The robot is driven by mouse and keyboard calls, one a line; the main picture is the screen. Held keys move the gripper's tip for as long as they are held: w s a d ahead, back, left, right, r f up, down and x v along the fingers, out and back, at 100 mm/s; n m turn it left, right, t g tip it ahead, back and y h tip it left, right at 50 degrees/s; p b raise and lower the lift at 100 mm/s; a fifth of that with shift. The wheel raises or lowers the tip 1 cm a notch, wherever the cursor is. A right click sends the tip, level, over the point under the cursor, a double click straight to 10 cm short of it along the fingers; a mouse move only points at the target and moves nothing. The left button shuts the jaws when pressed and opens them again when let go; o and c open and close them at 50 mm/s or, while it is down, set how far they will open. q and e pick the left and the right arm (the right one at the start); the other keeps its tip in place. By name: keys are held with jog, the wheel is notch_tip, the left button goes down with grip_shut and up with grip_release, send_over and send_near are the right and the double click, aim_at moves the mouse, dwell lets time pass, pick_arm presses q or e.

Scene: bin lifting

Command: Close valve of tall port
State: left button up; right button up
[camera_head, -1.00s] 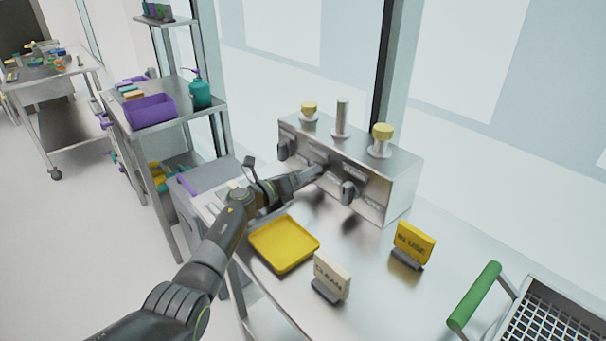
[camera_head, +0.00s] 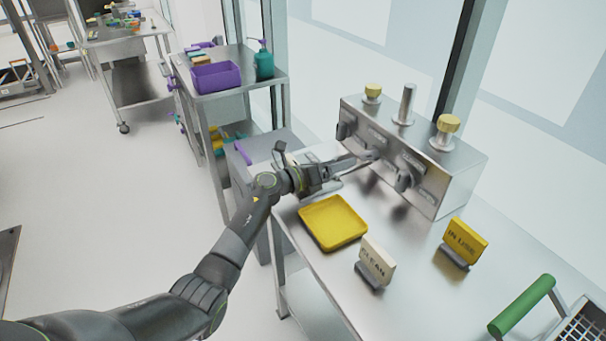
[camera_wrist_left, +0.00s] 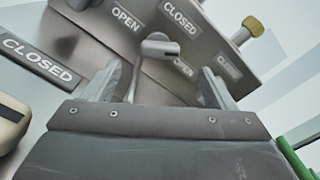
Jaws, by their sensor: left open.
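The steel valve box (camera_head: 430,195) stands at the back of the table. The tall port (camera_head: 407,105) is a bare grey post in the middle of its top, between two shorter ports with yellow caps. My left gripper (camera_head: 366,160) is at the middle valve on the front face, below the tall port. In the left wrist view its jaws (camera_wrist_left: 158,85) are open, with the grey valve handle (camera_wrist_left: 158,46) between and just beyond them. OPEN and CLOSED labels show around the handle; which one it points to is unclear. The right gripper is out of view.
The right valve (camera_head: 405,179) and left valve (camera_head: 342,130) flank the middle one. A yellow tray (camera_head: 333,222), a CLEAN sign (camera_head: 376,262) and an IN USE sign (camera_head: 463,243) are in front. A green-handled basket (camera_head: 523,305) is at lower right.

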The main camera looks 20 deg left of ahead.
pick_arm(q)
jog(key=v, duration=0.9)
jog(key=shift+s+a+b, duration=0.25)
jog(key=shift+s+b, duration=0.05)
jog(key=shift+b, duration=0.05)
